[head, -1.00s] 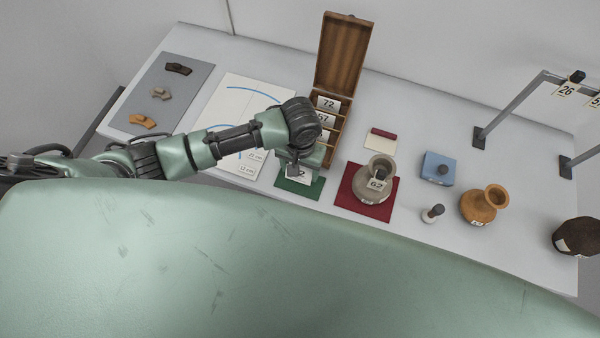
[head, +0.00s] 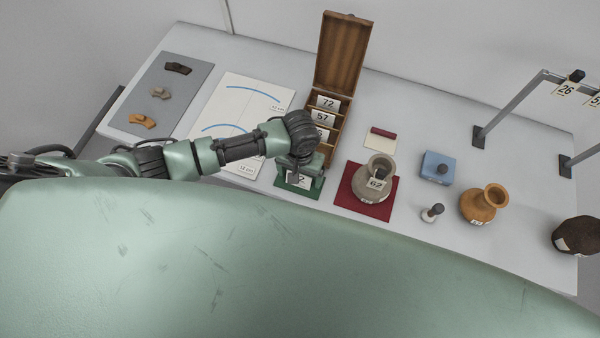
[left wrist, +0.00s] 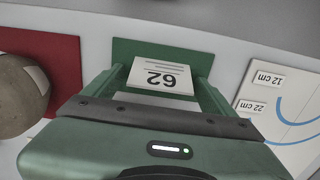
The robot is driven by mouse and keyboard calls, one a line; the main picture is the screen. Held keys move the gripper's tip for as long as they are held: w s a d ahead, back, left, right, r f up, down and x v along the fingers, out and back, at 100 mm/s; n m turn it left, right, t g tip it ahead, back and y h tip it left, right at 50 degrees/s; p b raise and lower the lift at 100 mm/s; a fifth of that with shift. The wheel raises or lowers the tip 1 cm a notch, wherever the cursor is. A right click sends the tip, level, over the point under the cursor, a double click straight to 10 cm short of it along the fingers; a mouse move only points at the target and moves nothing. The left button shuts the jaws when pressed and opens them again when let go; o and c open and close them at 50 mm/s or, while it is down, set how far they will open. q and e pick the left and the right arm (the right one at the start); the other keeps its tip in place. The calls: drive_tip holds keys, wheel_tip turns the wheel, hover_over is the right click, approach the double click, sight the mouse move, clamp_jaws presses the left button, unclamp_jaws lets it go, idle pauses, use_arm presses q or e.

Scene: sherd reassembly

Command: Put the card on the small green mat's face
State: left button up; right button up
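The small green mat (head: 283,184) lies near the table's front edge. A white card (left wrist: 160,76) printed 62 lies flat over the mat's face in the left wrist view, with green showing beyond it; it also shows partly in the head view (head: 298,179). My left gripper (left wrist: 164,74) is just above the mat, fingers apart on either side of the card. It seems open, with small gaps beside the card's edges. The gripper (head: 303,176) hides part of the card and mat in the head view. My right gripper is not in view.
A grey vase (head: 371,187) tagged 62 stands on a red mat (head: 351,204) to the right. An open wooden box (head: 339,62) with numbered cards stands behind. A drawing sheet (head: 236,100) and a grey mat with sherds (head: 188,103) lie left. An orange vase (head: 478,206) stands farther right.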

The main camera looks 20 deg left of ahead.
use_arm(q)
drive_tip(key=shift+r, duration=0.15)
wheel_tip(320, 180, up, 12)
idle(0.5)
